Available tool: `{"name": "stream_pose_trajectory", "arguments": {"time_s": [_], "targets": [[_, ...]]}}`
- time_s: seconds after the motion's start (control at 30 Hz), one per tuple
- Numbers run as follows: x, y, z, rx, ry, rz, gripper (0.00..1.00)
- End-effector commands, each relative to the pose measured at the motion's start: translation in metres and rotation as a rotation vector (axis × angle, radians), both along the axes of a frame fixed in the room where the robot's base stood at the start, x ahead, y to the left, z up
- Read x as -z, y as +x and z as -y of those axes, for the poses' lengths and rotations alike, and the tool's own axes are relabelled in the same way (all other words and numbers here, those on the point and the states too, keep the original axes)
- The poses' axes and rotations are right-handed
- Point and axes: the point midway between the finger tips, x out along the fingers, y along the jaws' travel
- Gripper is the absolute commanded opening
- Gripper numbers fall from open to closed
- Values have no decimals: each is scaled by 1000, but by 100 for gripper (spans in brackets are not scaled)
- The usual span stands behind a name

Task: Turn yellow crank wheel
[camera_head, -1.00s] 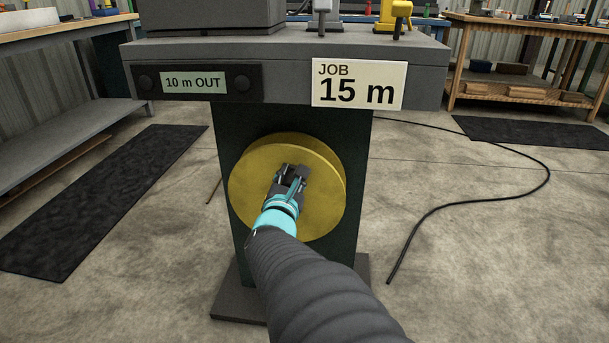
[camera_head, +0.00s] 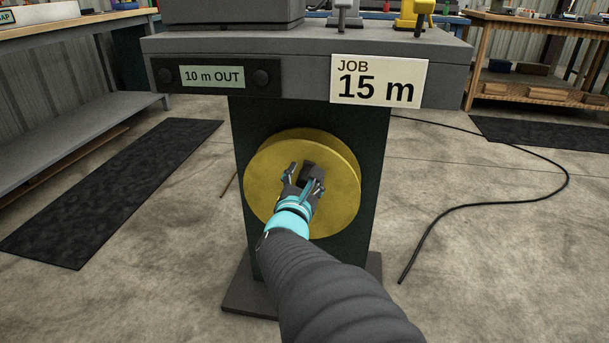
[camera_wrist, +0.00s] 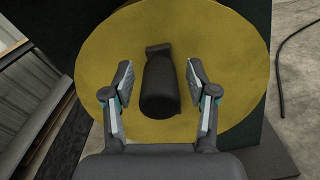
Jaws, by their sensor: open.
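The yellow crank wheel (camera_head: 338,188) is a round disc on the front of a dark pedestal. It also fills much of the wrist view (camera_wrist: 115,50). A dark crank handle (camera_wrist: 159,85) sticks out from the wheel's face; in the head view the handle (camera_head: 311,174) is partly hidden by my gripper. My gripper (camera_head: 304,176) is in front of the wheel. In the wrist view my gripper (camera_wrist: 158,80) is open, with one finger on each side of the handle and a visible gap on both sides.
A display reading "10 m OUT" (camera_head: 212,76) and a sign reading "JOB 15 m" (camera_head: 379,81) are on the bench front (camera_head: 305,72) above the wheel. A black cable (camera_head: 470,203) lies on the floor at right. A dark mat (camera_head: 115,190) lies at left.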

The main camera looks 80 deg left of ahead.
Motion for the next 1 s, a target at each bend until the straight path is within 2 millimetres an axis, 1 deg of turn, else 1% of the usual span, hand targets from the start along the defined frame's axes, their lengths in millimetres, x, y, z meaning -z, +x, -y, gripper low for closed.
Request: {"name": "stream_pose_trajectory", "arguments": {"time_s": [0.03, 0.2, 0.33, 0.5, 0.73, 0.77, 0.8, 0.83, 0.93, 0.97, 1.0], "targets": [[0, -2, 8, 0, -1, 1, 58], [0, -9, 34, -1, 0, -1, 58], [1, -14, 49, -1, -3, -1, 58], [2, -16, 57, -1, -3, -1, 58], [1, -16, 57, -1, -3, -1, 58], [1, -16, 57, -1, -3, -1, 53], [1, -16, 57, -1, -2, 0, 43], [-1, -14, 58, 0, -3, 4, 35], [-15, -4, 60, 4, -8, 49, 10], [-19, 2, 61, 7, -16, 72, 3], [-20, 19, 63, 16, -35, 106, 0]]}}
